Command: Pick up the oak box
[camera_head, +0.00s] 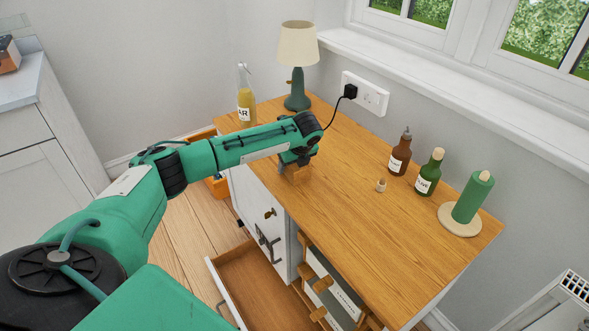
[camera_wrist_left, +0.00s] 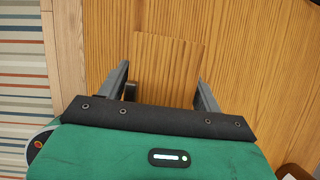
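The oak box (camera_wrist_left: 168,62) shows in the left wrist view as a square wooden block on the wooden cabinet top, with nearly the same grain and colour as the top. My left gripper (camera_wrist_left: 163,76) is open, with one dark finger on each side of the box's near part. I cannot tell whether either finger touches it. In the head view my left gripper (camera_head: 294,158) is low over the cabinet top (camera_head: 345,205), near its front edge. The box (camera_head: 301,172) is mostly hidden there by the gripper. My right gripper is not in view.
A lamp (camera_head: 298,60) and a yellow bottle (camera_head: 246,100) stand behind the arm. A brown bottle (camera_head: 399,155), a green bottle (camera_head: 429,172), a green candle (camera_head: 472,198) and a small wooden piece (camera_head: 381,185) stand to the right. An open drawer (camera_head: 250,282) juts out below.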

